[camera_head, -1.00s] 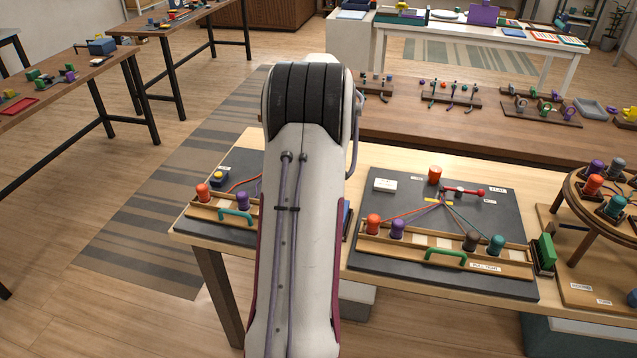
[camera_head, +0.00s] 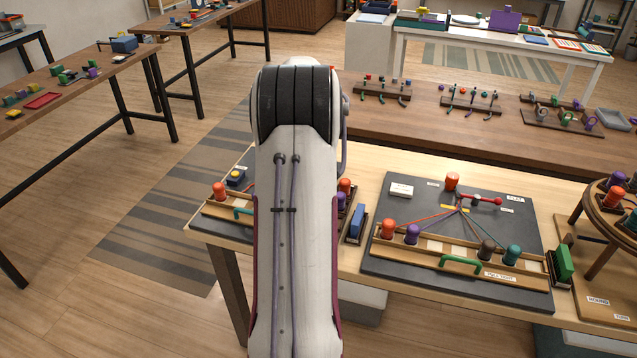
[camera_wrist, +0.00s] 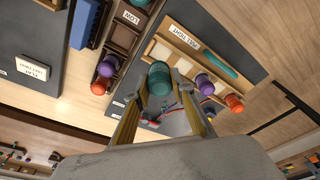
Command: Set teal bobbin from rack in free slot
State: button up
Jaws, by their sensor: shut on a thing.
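In the wrist view my gripper (camera_wrist: 160,84) is shut on a teal bobbin (camera_wrist: 159,74), held between its two fingers. Beyond it is a board's wooden slot strip (camera_wrist: 161,30) with pale empty slots (camera_wrist: 162,52). A purple bobbin (camera_wrist: 204,83) and an orange bobbin (camera_wrist: 234,103) stand at one end of this strip. A dark rack (camera_wrist: 124,38) beside it holds another purple bobbin (camera_wrist: 107,66) and an orange one (camera_wrist: 100,86). In the head view my arm hides the gripper, the held bobbin and much of the left board (camera_head: 238,165).
A teal handle (camera_wrist: 210,53) sticks up along the strip. A blue block (camera_wrist: 91,22) stands beside the rack; it also shows in the head view (camera_head: 357,222). A second board (camera_head: 400,270) with several bobbins and a green handle (camera_head: 461,265) lies to the right.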

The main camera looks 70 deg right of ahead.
jog(key=shift+w+a, duration=0.1)
jog(key=shift+w, duration=0.25)
jog(key=shift+f, duration=0.25)
jog(key=shift+f, duration=2.75)
jog(key=shift+f, duration=0.9)
dwell(0.8)
jog(key=o, duration=1.2)
jog(key=shift+r, duration=0.1)
